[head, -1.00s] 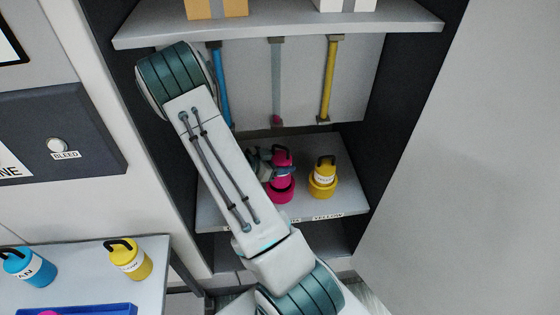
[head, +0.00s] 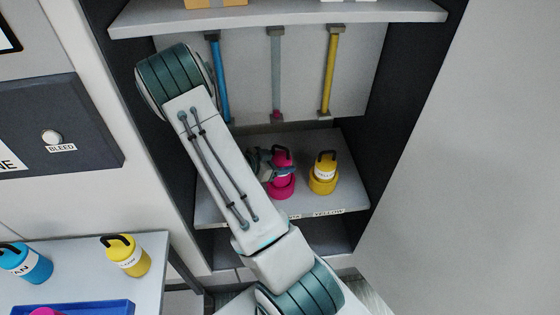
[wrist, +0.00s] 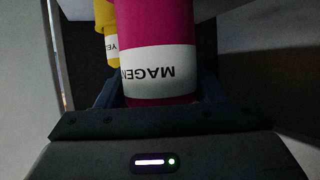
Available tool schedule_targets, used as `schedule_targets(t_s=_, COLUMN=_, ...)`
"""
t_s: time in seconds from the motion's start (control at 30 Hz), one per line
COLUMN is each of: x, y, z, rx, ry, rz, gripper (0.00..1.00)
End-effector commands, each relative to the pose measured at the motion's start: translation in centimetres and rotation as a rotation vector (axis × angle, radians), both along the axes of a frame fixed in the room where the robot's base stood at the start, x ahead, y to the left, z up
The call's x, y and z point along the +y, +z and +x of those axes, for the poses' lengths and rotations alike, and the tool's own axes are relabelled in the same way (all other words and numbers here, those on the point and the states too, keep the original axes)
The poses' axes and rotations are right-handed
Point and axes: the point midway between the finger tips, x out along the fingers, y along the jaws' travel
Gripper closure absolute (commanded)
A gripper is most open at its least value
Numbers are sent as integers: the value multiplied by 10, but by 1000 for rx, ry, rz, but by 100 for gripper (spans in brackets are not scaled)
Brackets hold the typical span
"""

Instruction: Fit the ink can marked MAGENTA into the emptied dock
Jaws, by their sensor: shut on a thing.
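The magenta ink can (head: 283,159) stands upright at the magenta dock (head: 281,188) on the cabinet shelf; whether it is fully seated I cannot tell. In the wrist view the magenta can (wrist: 157,35) fills the middle, its label reading "MAGEN" upside down. My gripper (head: 268,162) is shut on the can from the left in the head view, partly hidden by my arm. In the wrist view my gripper's fingers (wrist: 160,98) lie on both sides of the can.
A yellow can (head: 325,168) stands in its dock just right of the magenta one. Coloured tubes (head: 329,75) hang behind, under an upper shelf (head: 290,20). A side table at lower left holds a cyan can (head: 25,262), another yellow can (head: 128,256) and a blue tray (head: 105,309).

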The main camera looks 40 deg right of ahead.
Motion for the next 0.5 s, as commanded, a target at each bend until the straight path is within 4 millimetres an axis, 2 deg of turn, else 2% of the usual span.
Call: schedule_targets(t_s=0.5, x=0, y=-13, z=0, rx=-1, ry=0, rz=-2, gripper=75)
